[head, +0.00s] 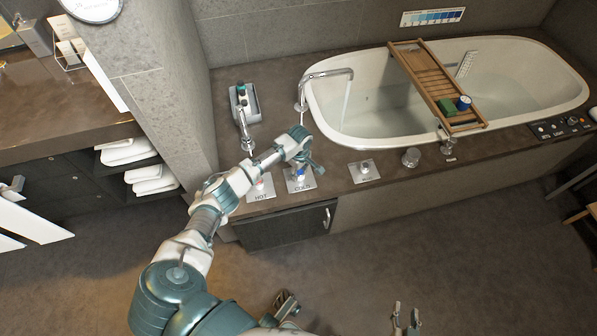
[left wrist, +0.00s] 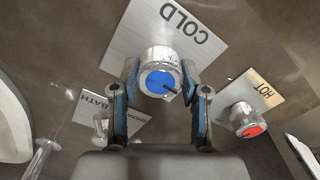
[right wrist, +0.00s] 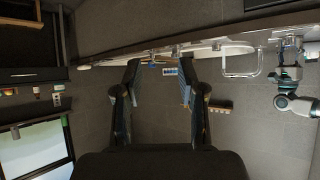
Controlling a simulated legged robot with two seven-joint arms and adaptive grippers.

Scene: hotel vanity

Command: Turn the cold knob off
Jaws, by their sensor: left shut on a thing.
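The cold knob (left wrist: 160,76) is a chrome cylinder with a blue cap and a dark pointer line, on a plate lettered COLD (left wrist: 185,25). My left gripper (left wrist: 160,92) has its two fingers on either side of the knob and is shut on it. In the head view my left gripper (head: 303,166) is over the blue-topped cold knob (head: 300,173) and partly hides it. My right gripper (right wrist: 160,75) has its fingers spread and empty, away from the counter. It also shows low in the head view (head: 406,318).
The red-topped hot knob (left wrist: 246,121) stands beside the cold knob. A bath/shower plate (left wrist: 108,117) with a lever is on the other side. Water runs from the spout (head: 330,74) into the bathtub (head: 375,140). A wooden tray (head: 425,75) spans the tub.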

